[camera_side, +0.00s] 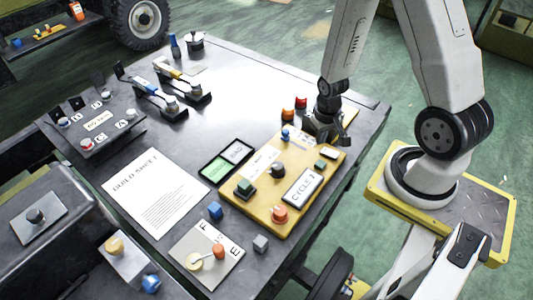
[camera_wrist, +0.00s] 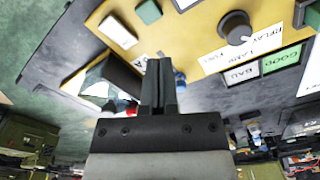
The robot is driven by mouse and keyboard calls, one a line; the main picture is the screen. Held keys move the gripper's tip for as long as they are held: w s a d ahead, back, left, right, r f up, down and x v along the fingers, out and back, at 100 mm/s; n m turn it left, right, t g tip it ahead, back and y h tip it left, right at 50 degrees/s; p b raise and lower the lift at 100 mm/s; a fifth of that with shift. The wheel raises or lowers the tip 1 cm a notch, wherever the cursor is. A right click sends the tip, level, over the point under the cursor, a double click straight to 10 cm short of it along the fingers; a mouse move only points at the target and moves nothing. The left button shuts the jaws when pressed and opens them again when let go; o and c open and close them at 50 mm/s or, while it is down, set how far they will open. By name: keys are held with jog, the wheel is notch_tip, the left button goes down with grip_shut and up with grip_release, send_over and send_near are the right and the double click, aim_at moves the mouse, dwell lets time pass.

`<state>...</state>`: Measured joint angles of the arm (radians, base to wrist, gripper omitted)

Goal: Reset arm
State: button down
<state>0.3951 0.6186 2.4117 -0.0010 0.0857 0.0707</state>
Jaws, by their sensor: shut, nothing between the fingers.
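My gripper (camera_side: 324,134) hangs over the far right end of the yellow control panel (camera_side: 262,212) in the side view. In the wrist view its two dark fingers (camera_wrist: 160,64) are together with nothing between them. The panel carries a black knob (camera_side: 278,170), a green button (camera_side: 244,187), a red-orange button (camera_side: 280,213), a blue toggle (camera_side: 286,135) and a display reading "CYCLE 2" (camera_side: 303,187). The gripper hides part of the panel's far end. I cannot tell whether the fingertips touch it.
A build sheet (camera_side: 155,192) lies on the grey table, left of a green and grey GOOD/BAD sign (camera_side: 216,170). Red and orange domes (camera_side: 288,114) stand just left of my gripper. Two lever units (camera_side: 186,84) stand farther back. Small blue (camera_side: 215,210) and grey (camera_side: 261,243) cubes lie near the front.

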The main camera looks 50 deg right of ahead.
jog(key=w+a+r+n+t, duration=0.2)
jog(key=a+r+n, duration=0.3)
jog(key=a+r, duration=0.5)
notch_tip(320, 180, up, 5)
jog(key=shift+w+a+f, duration=0.15)
jog(key=shift+w+a, duration=0.05)
jog(key=shift+a, duration=0.15)
